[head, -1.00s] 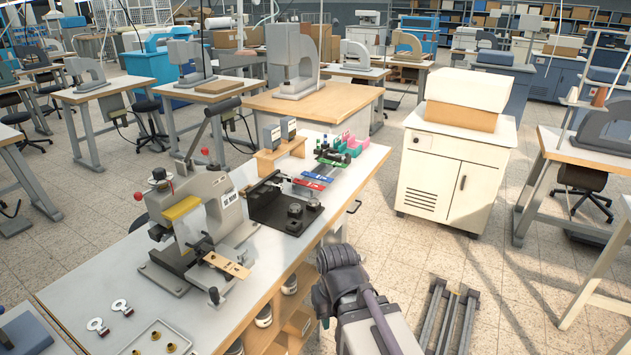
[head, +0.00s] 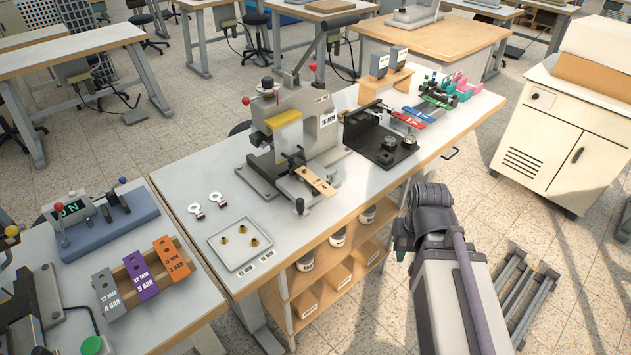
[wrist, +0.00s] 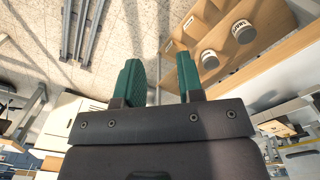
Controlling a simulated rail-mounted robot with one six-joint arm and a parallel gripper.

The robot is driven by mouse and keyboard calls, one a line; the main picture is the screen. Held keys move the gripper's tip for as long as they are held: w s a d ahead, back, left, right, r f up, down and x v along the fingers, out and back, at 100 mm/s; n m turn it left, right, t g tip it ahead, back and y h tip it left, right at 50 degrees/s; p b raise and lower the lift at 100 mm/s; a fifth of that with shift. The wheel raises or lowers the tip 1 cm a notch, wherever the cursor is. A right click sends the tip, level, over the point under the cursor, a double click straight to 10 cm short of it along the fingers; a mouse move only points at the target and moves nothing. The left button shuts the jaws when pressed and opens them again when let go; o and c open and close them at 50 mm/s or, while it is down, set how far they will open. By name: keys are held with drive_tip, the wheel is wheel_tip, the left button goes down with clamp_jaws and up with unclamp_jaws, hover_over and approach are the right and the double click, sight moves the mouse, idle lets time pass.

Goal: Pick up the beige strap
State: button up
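The beige strap (head: 316,181) is a flat tan strip with holes. It lies at the front of the grey hand press (head: 295,140), pointing toward the table's front edge. My gripper (wrist: 158,70) shows in the wrist view with two green fingers apart and nothing between them. The strap does not show clearly in the wrist view.
A tray (head: 240,247) with brass rings and two metal key-like pieces stand left of the press. A black fixture (head: 380,135) is right of it. Coloured blocks (head: 140,276) sit on the left table. Shelves with jars (wrist: 205,50) are under the worktable.

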drive_tip(key=shift+o, duration=0.3)
drive_tip(key=o, duration=0.6)
drive_tip(key=shift+c, duration=0.2)
wheel_tip(320, 180, up, 13)
drive_tip(key=n+p, duration=0.7)
drive_tip(key=p, duration=0.6)
hover_over(329, 191)
wheel_tip(329, 191, down, 12)
drive_tip(key=n+b, duration=0.2)
drive_tip(key=b, duration=1)
drive_tip(key=shift+s+f, duration=0.1)
drive_tip(key=shift+f, duration=0.05)
drive_tip(key=shift+f+b, duration=0.25)
drive_tip(key=shift+b, duration=0.15)
drive_tip(key=shift+c, duration=0.2)
